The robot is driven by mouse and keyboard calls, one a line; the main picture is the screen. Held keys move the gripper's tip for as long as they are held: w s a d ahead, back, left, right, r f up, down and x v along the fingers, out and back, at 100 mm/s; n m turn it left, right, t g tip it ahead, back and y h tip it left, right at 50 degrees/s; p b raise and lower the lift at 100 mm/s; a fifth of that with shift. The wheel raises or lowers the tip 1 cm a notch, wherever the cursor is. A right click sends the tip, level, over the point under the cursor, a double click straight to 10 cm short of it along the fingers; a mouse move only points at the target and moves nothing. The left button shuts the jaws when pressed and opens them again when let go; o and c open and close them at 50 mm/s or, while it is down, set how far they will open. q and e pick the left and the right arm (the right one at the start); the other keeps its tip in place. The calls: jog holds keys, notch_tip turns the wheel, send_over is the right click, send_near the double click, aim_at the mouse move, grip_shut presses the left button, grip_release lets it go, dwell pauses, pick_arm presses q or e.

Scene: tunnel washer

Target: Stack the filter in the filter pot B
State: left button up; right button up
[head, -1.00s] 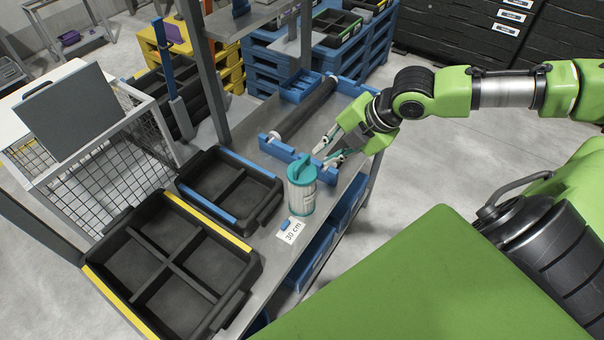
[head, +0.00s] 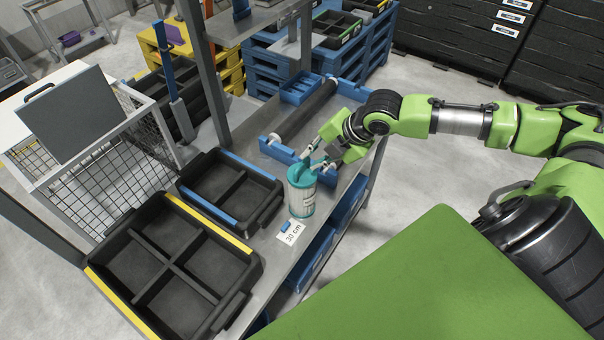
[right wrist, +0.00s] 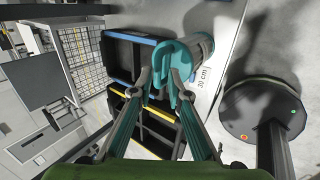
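The filter is a white canister with a teal lid, handle and base (head: 301,198); it stands upright on the grey bench. In the right wrist view its teal top (right wrist: 178,52) is close in front of the fingers. My right gripper (head: 316,161) is at the filter's top, coming from the back right. Its fingers are apart, one on each side of the teal handle (right wrist: 164,84); firm contact cannot be made out. No thing in view is clearly labelled as filter pot B. My left gripper is not in view.
A black divided tray with a blue edge (head: 212,160) and one with a yellow edge (head: 253,262) lie left of the filter. A "30 cm" label (head: 291,232) is in front of it. A blue roller rack (head: 276,151) is behind. A wire cage (head: 128,108) stands left.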

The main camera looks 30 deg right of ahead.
aim_at(302, 164)
jog(key=shift+w+a+f+p, duration=0.25)
jog(key=shift+a+f+p, duration=0.1)
jog(key=shift+p, duration=0.05)
jog(key=shift+a+p+x, duration=0.1)
jog(key=shift+p+x, duration=0.3)
jog(key=shift+x, duration=0.65)
jog(key=shift+a+p+x, duration=0.15)
jog(key=shift+p+x, duration=0.2)
jog(key=shift+x, duration=0.75)
jog(key=shift+s+r, duration=0.1)
grip_shut()
